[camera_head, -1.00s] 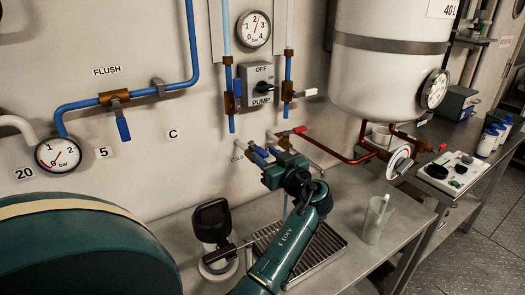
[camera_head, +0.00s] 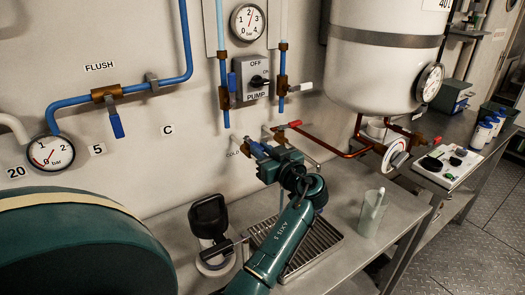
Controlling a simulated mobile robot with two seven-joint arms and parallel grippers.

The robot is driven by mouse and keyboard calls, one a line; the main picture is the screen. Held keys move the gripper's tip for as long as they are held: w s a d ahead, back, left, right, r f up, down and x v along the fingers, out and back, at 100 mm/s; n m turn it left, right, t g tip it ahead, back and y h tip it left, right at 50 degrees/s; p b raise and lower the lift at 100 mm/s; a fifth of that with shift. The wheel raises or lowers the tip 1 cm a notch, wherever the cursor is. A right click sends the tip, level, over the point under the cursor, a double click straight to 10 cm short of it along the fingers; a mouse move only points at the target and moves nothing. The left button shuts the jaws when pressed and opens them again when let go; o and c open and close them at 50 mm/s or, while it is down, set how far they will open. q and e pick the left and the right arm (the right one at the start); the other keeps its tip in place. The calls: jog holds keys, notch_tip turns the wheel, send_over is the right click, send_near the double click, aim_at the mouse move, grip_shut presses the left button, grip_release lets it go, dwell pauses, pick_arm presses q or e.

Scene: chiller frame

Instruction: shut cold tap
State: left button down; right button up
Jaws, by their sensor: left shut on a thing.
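The cold tap is on the wall beside the COLD label (camera_head: 232,153), and its blue handle (camera_head: 257,149) shows just past my gripper. My left gripper (camera_head: 264,157) is shut on the cold tap's handle. The gripper and wrist hide most of the tap body, and the handle's exact angle is hard to tell. A thin pale-blue streak, like running water, drops below the gripper toward the drip tray (camera_head: 318,243). My right gripper is not in view.
A red-handled tap (camera_head: 290,125) is close to the right of my gripper, with a copper pipe (camera_head: 335,148) leading to the white tank (camera_head: 385,60). The pump switch (camera_head: 254,80) is above.

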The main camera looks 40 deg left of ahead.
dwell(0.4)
pick_arm(q)
jog(key=shift+s+a+r+m+t+h, duration=0.15)
jog(key=shift+s+m+t+h, duration=0.15)
jog(key=shift+m+t, duration=0.25)
jog(key=shift+s+a+f+m+t+h, duration=0.15)
jog(key=shift+s+m+t+h, duration=0.15)
jog(key=shift+t, duration=0.4)
jog(key=shift+s+a+r+m+t+h, duration=0.1)
jog(key=shift+s+a+m+t+h, duration=0.1)
jog(key=shift+s+m+t, duration=0.35)
jog(key=shift+s+a+m+t+h+p, duration=0.25)
jog(key=shift+m+t+h, duration=0.35)
jog(key=shift+t, duration=0.15)
jog(key=shift+s+a+m+t+h+p, duration=0.25)
jog(key=shift+m+t+h, duration=0.35)
jog(key=shift+t, duration=0.2)
jog(key=shift+s+a+m+t+h+p, duration=0.25)
jog(key=shift+m+t+h, duration=0.3)
jog(key=shift+t, duration=0.2)
jog(key=c, duration=1.3)
grip_release()
jog(key=shift+w, duration=0.1)
notch_tip(320, 180, up, 10)
jog(key=shift+p, duration=0.45)
